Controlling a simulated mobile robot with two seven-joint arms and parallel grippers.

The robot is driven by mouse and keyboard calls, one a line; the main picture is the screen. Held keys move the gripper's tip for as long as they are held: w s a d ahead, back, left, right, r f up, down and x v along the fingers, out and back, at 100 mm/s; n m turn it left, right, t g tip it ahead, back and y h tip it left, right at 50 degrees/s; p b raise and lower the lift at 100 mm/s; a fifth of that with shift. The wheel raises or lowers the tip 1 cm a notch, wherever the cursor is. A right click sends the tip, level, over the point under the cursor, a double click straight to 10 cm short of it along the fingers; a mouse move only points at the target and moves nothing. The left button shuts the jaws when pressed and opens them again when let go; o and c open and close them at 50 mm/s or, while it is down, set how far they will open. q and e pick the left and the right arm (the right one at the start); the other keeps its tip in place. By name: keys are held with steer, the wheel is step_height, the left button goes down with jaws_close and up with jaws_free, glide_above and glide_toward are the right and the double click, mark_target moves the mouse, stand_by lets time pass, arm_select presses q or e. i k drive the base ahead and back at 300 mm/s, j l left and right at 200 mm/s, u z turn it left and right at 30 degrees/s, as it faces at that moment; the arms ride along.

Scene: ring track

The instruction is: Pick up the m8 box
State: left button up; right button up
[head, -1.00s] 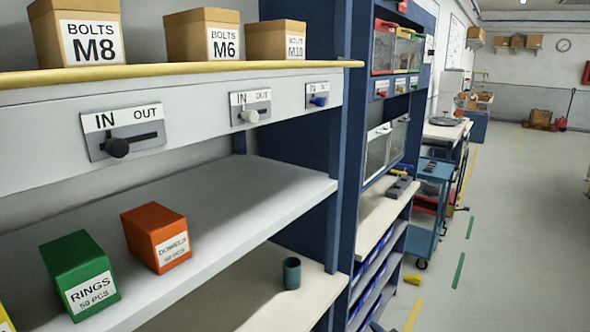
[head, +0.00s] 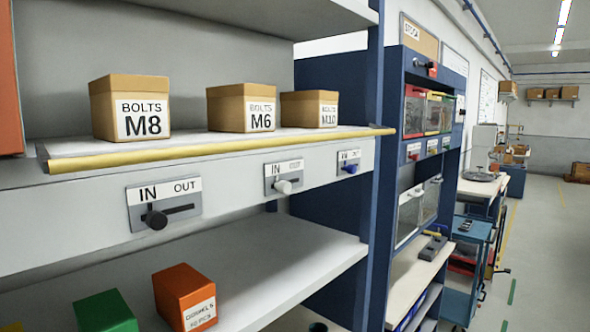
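The M8 box (head: 130,107) is a tan cardboard box with a white label reading "BOLTS M8". It stands upright at the left of a shelf (head: 90,150) with a yellow front rail (head: 210,150). Below it on the shelf front is a slider switch with a black knob (head: 155,220), at the IN side. Neither of my grippers shows in the head view.
The M6 box (head: 241,107) and M10 box (head: 309,109) stand to the right on the same shelf. An orange box (head: 184,297) and a green box (head: 104,312) are on the shelf below. An orange thing (head: 10,85) is at the left edge. Open floor lies at the right.

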mark_target(124, 108)
steer(key=k+l+u, duration=0.1)
steer(key=l+u, duration=0.25)
steer(key=k+l+u, duration=0.1)
steer(key=u, duration=0.3)
steer(key=l, duration=0.1)
